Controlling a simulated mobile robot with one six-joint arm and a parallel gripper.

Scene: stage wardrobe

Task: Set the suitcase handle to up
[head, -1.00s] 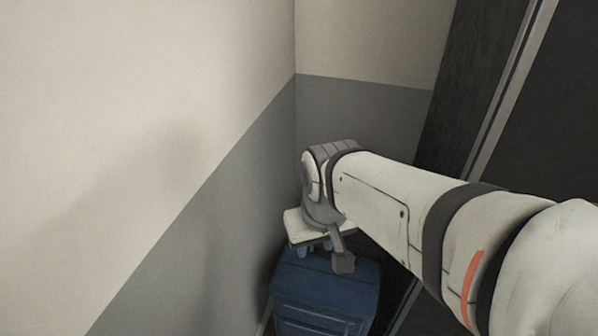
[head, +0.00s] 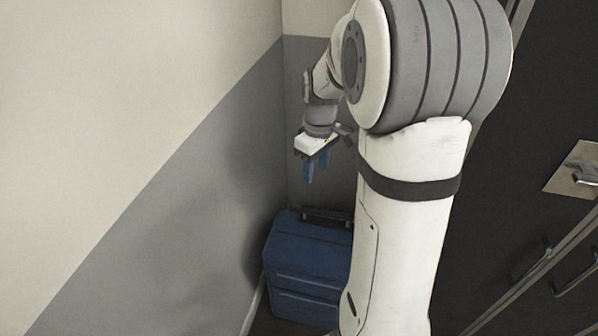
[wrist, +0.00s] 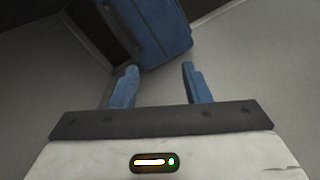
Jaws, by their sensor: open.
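The blue suitcase (head: 308,256) stands upright on the floor in the corner by the left wall, its right side partly hidden behind my arm. Its dark handle (head: 326,215) lies low along the back of the top, close to the case. My gripper (head: 316,172) is above the suitcase, pointing down, with its blue fingers apart and nothing between them. In the wrist view the open fingers (wrist: 159,86) show at the middle, and the suitcase (wrist: 157,30) is beyond them at the top. The handle is not clear in that view.
The grey and cream wall (head: 190,190) runs close along the suitcase's left side. A dark cabinet (head: 500,190) with metal handles stands at the right. My arm fills the middle of the head view.

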